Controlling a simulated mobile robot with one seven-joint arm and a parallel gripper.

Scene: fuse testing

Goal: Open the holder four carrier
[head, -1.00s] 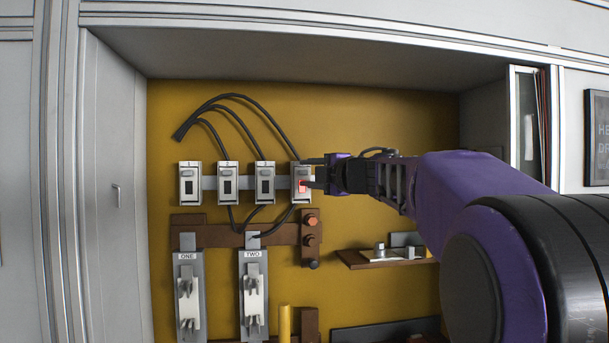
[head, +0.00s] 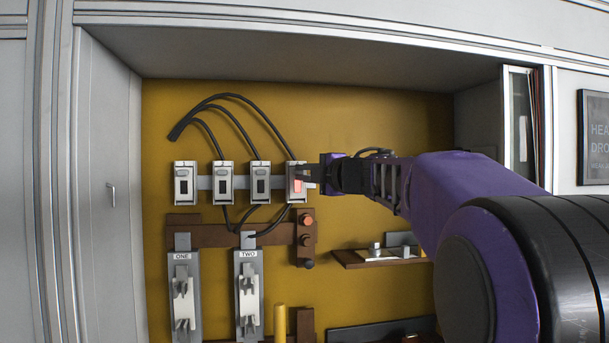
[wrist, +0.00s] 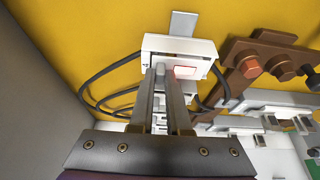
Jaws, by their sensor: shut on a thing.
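Several white fuse holders stand in a row on the mustard back panel in the head view. The rightmost one, holder four (head: 297,168), has a lit red window (head: 297,185) on its front; the others show dark windows. My gripper (head: 305,177) reaches in from the right and is shut at its front, on the carrier. In the wrist view, holder four (wrist: 180,45) is straight ahead, with the red window beside the fingertips. My gripper's two fingers (wrist: 168,75) are close together at its front edge.
Dark cables run above and below the holders. A brown bar (head: 225,236) with orange and dark knobs (head: 306,240) lies just below. Carriers labelled ONE (head: 183,300) and TWO (head: 247,295) hang lower. A small shelf (head: 375,258) is at lower right.

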